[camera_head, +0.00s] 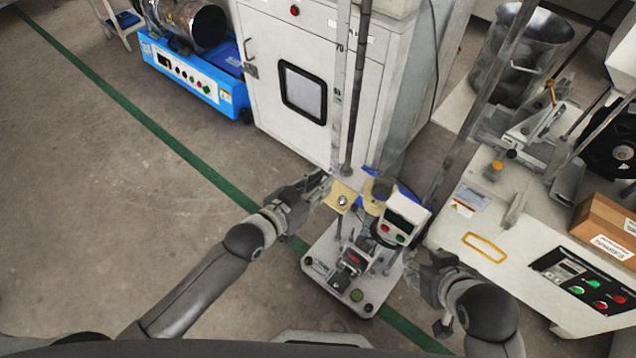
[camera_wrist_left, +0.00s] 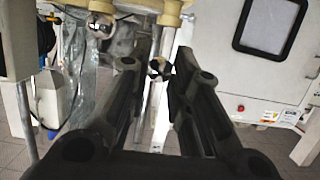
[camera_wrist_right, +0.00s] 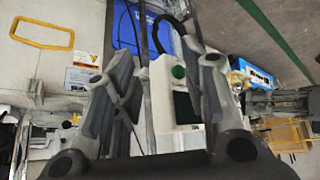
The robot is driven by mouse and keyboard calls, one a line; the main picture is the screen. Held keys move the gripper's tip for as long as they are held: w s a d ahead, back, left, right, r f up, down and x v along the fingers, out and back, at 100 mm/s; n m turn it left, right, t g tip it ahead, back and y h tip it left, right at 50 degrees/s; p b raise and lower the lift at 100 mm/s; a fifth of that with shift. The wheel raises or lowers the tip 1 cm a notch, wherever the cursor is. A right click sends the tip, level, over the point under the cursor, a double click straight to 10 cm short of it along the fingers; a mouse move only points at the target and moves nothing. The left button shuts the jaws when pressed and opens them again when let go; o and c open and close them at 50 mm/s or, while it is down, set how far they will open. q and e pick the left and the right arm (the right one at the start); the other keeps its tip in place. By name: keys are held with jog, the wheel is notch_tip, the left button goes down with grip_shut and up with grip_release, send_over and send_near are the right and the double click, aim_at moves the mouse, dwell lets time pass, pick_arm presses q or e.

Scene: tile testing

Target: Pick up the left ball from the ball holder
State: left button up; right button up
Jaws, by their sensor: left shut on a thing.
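The ball holder (camera_head: 334,190) is a pale yellow plate on the testing machine. One shiny silver ball (camera_head: 342,201) sits on it; a silver ball on the holder also shows in the left wrist view (camera_wrist_left: 100,27). My left gripper (camera_head: 324,183) is beside the left edge of the holder. My right gripper (camera_wrist_right: 165,75) is open and empty, to the right of the machine.
The testing machine (camera_head: 323,255) has a white base and a control box (camera_head: 405,218) with buttons. A tall white cabinet (camera_head: 290,40) stands behind.

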pick_arm(q)
jog(key=shift+r+p, duration=0.35)
jog(key=shift+s+a+r+p, duration=0.1)
jog(key=shift+s+a+p, duration=0.05)
jog(key=shift+s+p, duration=0.15)
jog(key=shift+p+v, duration=0.75)
jog(key=shift+v, duration=0.1)
pick_arm(e)
jog(key=s+d+g, duration=0.2)
jog(key=s+g, duration=0.1)
jog(key=s, duration=0.3)
pick_arm(q)
jog(key=shift+p+v, duration=0.7)
jog(key=shift+v, duration=0.2)
jog(key=shift+p+v, duration=0.55)
jog(key=shift+v, duration=0.35)
pick_arm(e)
jog(key=s+x, duration=0.1)
jog(key=x, duration=0.6)
jog(key=shift+w+f+g+h, duration=0.15)
jog(key=shift+f+g+h, duration=0.25)
jog(key=shift+f, duration=0.05)
